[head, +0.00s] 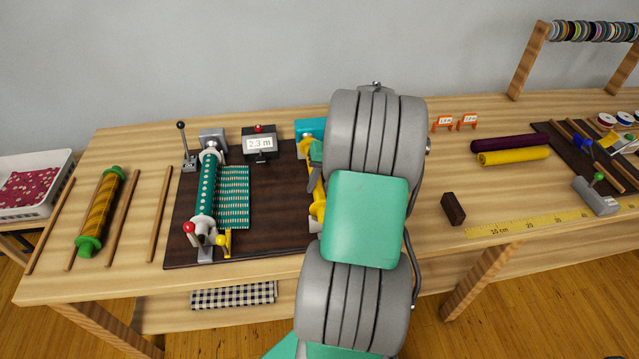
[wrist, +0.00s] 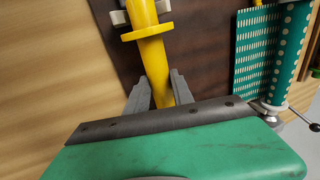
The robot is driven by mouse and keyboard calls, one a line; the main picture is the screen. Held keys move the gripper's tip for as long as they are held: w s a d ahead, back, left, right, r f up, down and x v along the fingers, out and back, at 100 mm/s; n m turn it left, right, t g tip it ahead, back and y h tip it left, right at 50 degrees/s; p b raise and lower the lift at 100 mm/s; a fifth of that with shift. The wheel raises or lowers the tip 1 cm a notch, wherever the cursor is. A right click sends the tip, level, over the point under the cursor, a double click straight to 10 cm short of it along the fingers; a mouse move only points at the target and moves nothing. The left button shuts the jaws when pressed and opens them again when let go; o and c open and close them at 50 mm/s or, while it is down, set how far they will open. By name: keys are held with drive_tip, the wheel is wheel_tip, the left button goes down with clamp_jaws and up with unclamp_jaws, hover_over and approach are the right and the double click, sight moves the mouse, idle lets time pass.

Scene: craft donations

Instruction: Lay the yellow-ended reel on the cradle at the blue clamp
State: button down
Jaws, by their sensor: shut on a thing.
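My gripper (wrist: 160,86) is shut on the yellow-ended reel (wrist: 152,58), with a grey finger on each side of its yellow shaft. The reel's yellow flange lies just beyond the fingertips. Grey cradle pieces (wrist: 119,17) show on both sides of the reel's far end; I cannot tell whether the reel rests on them. In the head view, yellow parts of the reel (head: 318,204) show at the dark mat's right side, and my arm hides the rest and most of the gripper. A blue block (head: 309,127), likely the blue clamp, shows behind, partly hidden.
A teal dotted roll (head: 208,185) with unrolled cloth sits in a winding stand on the dark mat (head: 275,220). A dark block (head: 453,209) is right of my arm.

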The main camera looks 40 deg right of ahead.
drive_tip(key=c, duration=1)
unclamp_jaws()
drive_tip(key=shift+r+p, duration=0.5)
drive_tip(key=shift+r, duration=0.05)
drive_tip(key=p+v, duration=0.6)
drive_tip(key=v, duration=0.1)
drive_tip(key=shift+s+d, duration=0.1)
drive_tip(key=shift+d, duration=0.05)
